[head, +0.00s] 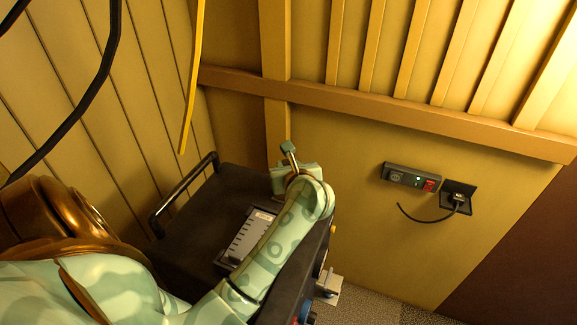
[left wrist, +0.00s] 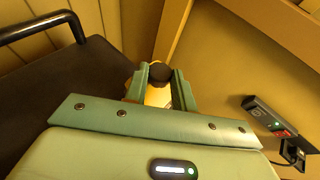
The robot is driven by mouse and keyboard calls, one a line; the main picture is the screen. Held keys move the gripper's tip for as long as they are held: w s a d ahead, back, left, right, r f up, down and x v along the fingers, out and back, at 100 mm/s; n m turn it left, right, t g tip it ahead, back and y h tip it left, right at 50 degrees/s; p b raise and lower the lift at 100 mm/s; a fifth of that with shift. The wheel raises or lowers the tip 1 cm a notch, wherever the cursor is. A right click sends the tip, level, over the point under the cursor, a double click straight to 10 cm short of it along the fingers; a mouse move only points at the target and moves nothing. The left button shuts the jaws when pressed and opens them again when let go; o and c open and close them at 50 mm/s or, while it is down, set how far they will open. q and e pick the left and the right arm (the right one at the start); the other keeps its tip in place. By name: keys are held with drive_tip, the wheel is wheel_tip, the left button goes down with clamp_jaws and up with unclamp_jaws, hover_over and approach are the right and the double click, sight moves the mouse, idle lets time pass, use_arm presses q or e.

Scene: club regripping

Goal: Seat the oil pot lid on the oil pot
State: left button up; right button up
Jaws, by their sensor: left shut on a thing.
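My left gripper (head: 290,163) is over the far right corner of a dark cart top in the head view. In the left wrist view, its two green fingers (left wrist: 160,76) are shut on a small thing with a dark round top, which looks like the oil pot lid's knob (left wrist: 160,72). A pale yellow patch shows below the knob, between the fingers; I cannot tell what it belongs to. I cannot make out the oil pot in either view; the gripper and forearm hide that corner. My right gripper is not in view.
The dark cart top (head: 190,200) has a black rail (head: 183,190) at its left end and a grey slotted panel (head: 246,238). Wood-panelled walls stand close behind. A power strip (head: 410,177) with a plugged cable is on the wall to the right. A yellow strip (head: 194,75) hangs above.

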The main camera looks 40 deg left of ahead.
use_arm(q)
drive_tip(key=shift+s+d+f, duration=0.1)
drive_tip(key=shift+s+f, duration=0.05)
drive_tip(key=shift+f, duration=0.35)
drive_tip(key=shift+c, duration=0.3)
drive_tip(key=o, duration=1.1)
drive_tip(key=shift+r, duration=0.1)
drive_tip(key=shift+r, duration=0.1)
